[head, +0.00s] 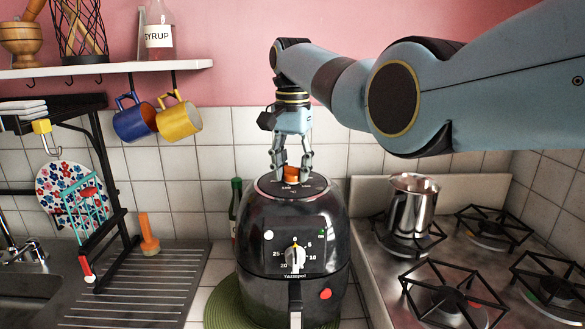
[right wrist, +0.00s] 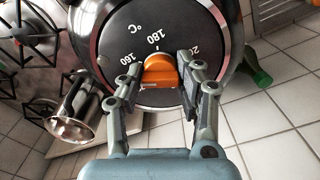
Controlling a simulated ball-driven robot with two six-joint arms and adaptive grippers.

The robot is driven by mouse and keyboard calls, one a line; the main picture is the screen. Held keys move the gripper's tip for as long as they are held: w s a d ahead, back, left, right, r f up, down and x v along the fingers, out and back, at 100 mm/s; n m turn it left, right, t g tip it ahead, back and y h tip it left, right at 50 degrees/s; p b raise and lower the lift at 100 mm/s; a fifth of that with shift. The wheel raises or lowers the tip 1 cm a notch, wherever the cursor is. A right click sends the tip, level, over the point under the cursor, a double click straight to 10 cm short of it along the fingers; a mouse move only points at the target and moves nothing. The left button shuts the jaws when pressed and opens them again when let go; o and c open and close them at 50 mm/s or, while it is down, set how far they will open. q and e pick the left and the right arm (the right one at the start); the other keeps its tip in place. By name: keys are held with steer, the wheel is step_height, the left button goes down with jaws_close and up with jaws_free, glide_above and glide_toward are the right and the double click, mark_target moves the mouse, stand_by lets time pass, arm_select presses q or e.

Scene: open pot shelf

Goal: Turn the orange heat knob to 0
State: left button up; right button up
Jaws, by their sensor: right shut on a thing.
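The orange heat knob (head: 291,173) is on top of the black air fryer (head: 270,222). My right gripper (head: 291,168) reaches down onto it from above, with one finger on each side. In the right wrist view the fingers are shut on the orange knob (right wrist: 160,71). The black dial plate (right wrist: 120,40) around it shows the marks 160, 180 and °C, with 180 just above the knob. Other marks are partly hidden by the fingers. I cannot see a pointer on the knob clearly. My left gripper is not in view.
A gas stove with a metal pot (head: 411,215) stands to the right. A green bottle (head: 235,205) stands behind the fryer at left. The drainboard (head: 150,285) and sink lie left. A shelf (head: 120,67) with hanging mugs is above left.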

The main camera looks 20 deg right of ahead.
mark_target(292, 167)
steer(key=n, duration=0.5)
steer(key=shift+w+r+n, duration=0.1)
steer(key=shift+n, duration=0.2)
steer(key=n, duration=1.1)
steer(key=shift+n, duration=0.4)
steer(key=n, duration=0.6)
steer(key=o, duration=1.2)
steer(key=shift+c, duration=0.2)
step_height(292, 167, up, 12)
